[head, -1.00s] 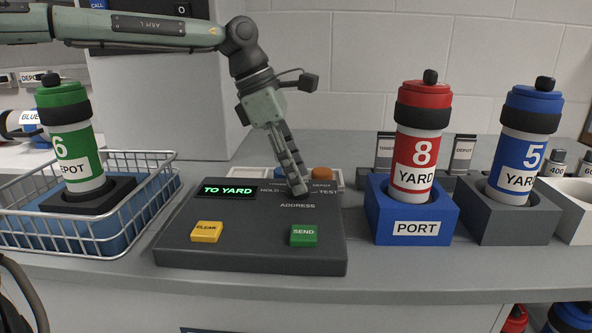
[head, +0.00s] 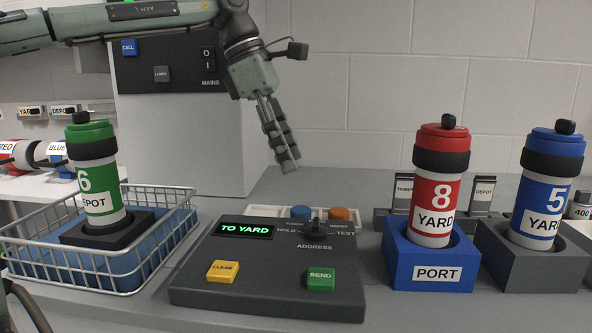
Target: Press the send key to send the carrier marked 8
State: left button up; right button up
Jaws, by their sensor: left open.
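The green SEND key (head: 321,279) sits at the right front of a dark control box (head: 260,288). The box's display (head: 244,230) reads TO YARD in green. A yellow CLEAR key (head: 222,271) is at the left front, and a dark ADDRESS knob (head: 315,232) is at the back. The red carrier marked 8 (head: 437,190), labelled YARD, stands upright in the blue PORT holder (head: 428,257). My left gripper (head: 288,165) is open and empty, above and behind the box, clear of the keys. My right gripper is not in view.
A blue carrier marked 5 (head: 546,185) stands in a grey holder (head: 520,262) at right. A green carrier marked 6 (head: 97,175) stands in a wire basket (head: 130,262) at left. A wall panel (head: 172,70) with CALL and LAMPS keys is behind my left arm.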

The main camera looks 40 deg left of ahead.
aim_at(319, 279)
jog(key=k, duration=1.5)
